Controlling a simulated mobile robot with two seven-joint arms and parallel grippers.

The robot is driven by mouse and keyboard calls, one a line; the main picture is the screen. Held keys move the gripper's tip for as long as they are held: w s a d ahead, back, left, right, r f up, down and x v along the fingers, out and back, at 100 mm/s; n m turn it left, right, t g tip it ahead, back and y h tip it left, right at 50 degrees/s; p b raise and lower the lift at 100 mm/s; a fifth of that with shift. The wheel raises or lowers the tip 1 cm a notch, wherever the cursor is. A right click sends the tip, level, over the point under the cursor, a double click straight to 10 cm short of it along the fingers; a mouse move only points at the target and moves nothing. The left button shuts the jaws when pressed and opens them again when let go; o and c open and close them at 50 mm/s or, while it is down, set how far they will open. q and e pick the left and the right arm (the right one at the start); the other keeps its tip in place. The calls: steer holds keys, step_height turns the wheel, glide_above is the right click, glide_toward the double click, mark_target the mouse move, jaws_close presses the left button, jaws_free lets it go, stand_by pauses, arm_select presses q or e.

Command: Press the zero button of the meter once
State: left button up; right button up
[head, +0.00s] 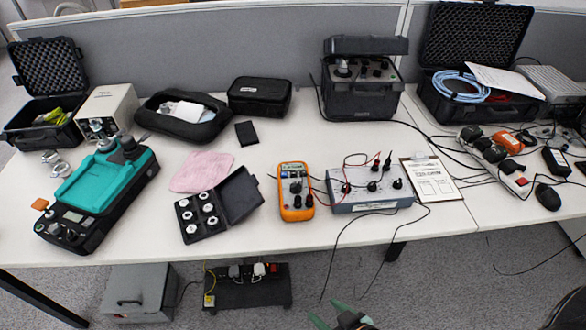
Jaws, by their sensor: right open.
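An orange handheld meter (296,192) lies face up near the front middle of the white table. Its small display is at the top and dark controls sit below; the zero button is too small to make out. A grey-blue box (370,190) with black knobs and red and black plugs stands just right of it. My right gripper (329,312), with green fingertips, is at the bottom edge of the head view, in front of the table. It is open and empty, well apart from the meter, and partly cut off by the frame. My left gripper is out of view.
An open black case of weights (219,205) lies left of the meter, near a pink cloth (202,171). A teal and black instrument (100,195) stands at the left. Loose cables and a clipboard (430,180) lie at the right. The table's front strip is mostly clear.

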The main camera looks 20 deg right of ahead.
jaws_close()
stand_by(0.6)
stand_by(1.2)
